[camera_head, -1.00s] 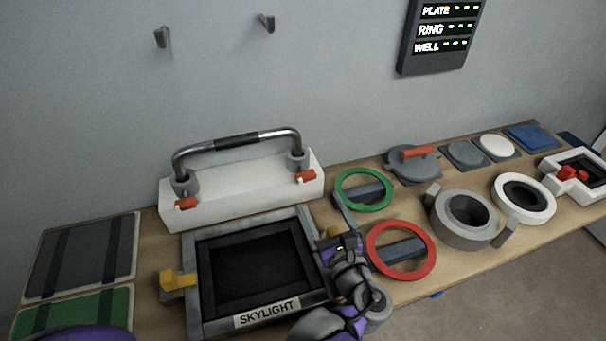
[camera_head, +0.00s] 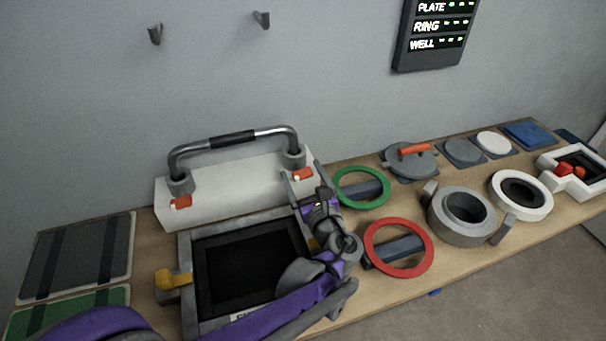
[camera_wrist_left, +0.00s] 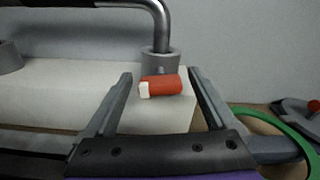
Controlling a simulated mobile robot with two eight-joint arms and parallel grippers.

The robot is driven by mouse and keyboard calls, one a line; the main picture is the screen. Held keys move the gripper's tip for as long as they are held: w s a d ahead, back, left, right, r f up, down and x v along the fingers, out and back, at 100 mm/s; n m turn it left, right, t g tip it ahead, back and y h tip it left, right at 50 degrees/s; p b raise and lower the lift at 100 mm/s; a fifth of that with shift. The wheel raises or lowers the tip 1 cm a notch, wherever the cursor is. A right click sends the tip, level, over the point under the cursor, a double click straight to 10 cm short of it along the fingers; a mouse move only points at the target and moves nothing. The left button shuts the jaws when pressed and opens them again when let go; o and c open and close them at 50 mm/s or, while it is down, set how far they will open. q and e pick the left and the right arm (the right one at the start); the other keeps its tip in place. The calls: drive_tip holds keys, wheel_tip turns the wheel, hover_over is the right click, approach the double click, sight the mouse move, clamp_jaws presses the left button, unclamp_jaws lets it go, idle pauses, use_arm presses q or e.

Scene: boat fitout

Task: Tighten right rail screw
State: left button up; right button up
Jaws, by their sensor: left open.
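The right rail screw has a red handle with a white end (camera_head: 303,174). It sits at the base of the right rail post, on the front of the white block (camera_head: 235,190). In the left wrist view the red screw handle (camera_wrist_left: 161,86) lies between my open fingers, seemingly just beyond them. A grey curved rail (camera_head: 235,141) stands in two grey sockets on the block. My left gripper (camera_head: 300,183) is open and reaches to the block's right end; its fingers partly show around the screw. The left rail screw (camera_head: 181,201) is also red with a white end. My right gripper is not in view.
The framed skylight panel (camera_head: 250,265) lies in front of the block, partly under my left arm. A green ring (camera_head: 363,188) and a red ring (camera_head: 399,247) lie to the right. A grey cylinder with handles (camera_head: 461,216) stands further right. The wall rises behind.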

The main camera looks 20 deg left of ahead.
use_arm(q)
drive_tip(key=c, duration=1.4)
drive_tip(key=shift+m, duration=0.8)
drive_tip(key=o, duration=1.4)
drive_tip(key=p+v, duration=0.1)
drive_tip(key=v, duration=1)
drive_tip(key=shift+w, duration=0.1)
drive_tip(key=shift+r, duration=0.1)
